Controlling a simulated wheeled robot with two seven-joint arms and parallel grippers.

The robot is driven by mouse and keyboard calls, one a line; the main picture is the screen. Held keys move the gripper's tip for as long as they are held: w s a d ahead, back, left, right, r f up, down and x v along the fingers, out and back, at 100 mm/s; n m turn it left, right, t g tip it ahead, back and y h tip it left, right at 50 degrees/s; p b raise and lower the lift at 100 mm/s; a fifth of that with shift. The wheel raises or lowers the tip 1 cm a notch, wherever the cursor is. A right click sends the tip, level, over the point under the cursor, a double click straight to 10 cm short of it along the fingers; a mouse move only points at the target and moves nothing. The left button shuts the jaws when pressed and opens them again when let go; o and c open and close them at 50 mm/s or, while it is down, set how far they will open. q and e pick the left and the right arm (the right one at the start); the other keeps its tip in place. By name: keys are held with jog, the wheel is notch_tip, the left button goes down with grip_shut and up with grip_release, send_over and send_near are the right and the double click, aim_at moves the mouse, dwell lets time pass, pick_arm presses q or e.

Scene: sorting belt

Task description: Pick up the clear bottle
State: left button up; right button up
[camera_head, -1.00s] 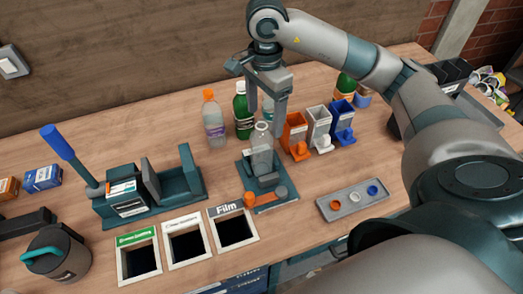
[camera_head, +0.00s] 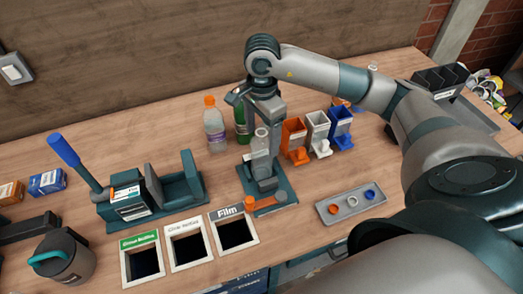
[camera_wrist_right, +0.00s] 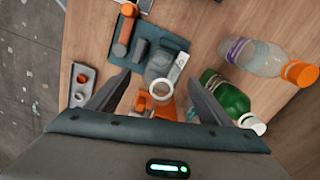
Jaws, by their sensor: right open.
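A clear bottle (camera_head: 261,145) without a cap stands in a teal fixture (camera_head: 284,197) near the middle of the table. It also shows in the right wrist view (camera_wrist_right: 158,68), seen from above with its open mouth towards me. My right gripper (camera_head: 262,130) is open and lowered at the bottle's upper part. In the right wrist view its two fingers are spread on either side of the bottle mouth, and I see no grip on it. A second clear bottle (camera_head: 214,128) with an orange cap stands behind to the left. My left gripper is not in view.
A green bottle (camera_head: 241,125) stands close behind my right gripper. Orange (camera_head: 294,136), white (camera_head: 318,130) and blue (camera_head: 341,125) cap bins stand to the right. A grey tray (camera_head: 337,217) with loose caps lies in front. Labelled openings, including Film (camera_head: 236,232), are at the front edge.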

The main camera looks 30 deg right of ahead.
jog(key=shift+w+a+f+p, duration=0.15)
jog(key=shift+f+p, duration=0.3)
jog(key=shift+f, duration=1.1)
jog(key=c, duration=1.4)
jog(key=shift+r, duration=0.1)
